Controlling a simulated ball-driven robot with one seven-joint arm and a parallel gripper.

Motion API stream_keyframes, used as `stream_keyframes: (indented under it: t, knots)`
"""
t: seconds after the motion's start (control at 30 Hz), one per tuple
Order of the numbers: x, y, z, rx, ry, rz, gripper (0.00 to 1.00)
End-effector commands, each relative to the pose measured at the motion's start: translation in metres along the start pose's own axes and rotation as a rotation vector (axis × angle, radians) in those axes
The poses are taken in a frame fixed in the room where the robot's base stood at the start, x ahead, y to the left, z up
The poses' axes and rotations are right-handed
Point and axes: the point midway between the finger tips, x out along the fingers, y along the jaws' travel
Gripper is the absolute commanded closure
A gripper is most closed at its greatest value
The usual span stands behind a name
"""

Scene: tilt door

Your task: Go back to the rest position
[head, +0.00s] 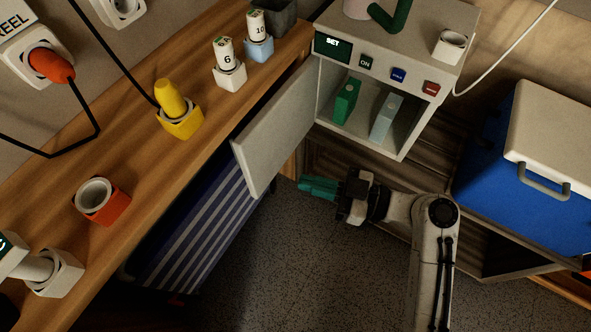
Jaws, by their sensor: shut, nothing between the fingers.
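My gripper (318,188) has teal fingers, shut and empty. It points left, in the air in front of the grey box, below its open compartment. My white and black arm reaches up to it from the lower right. The grey box (382,140) has a white tilt door (277,130) that hangs open on its left. The fingertips are to the right of the door's lower end, with a visible gap between them in the picture. Inside the box stand a green block (345,100) and a pale blue-grey block (386,117).
A wooden counter (135,165) runs along the left, carrying yellow (181,123), white (229,75), blue (259,47) and red (101,201) holders. A blue cooler (485,145) with a white lid is at the right. Speckled floor (320,270) is open below my gripper.

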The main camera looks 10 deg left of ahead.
Motion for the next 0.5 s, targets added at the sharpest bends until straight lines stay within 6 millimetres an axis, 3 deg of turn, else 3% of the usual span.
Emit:
stream_keyframes:
  t: [0.2,0.5]
  knots:
    - [-0.017,-0.004,0.000,0.000,0.000,0.001,1.00]
    - [-0.018,-0.005,0.000,0.000,0.000,0.000,1.00]
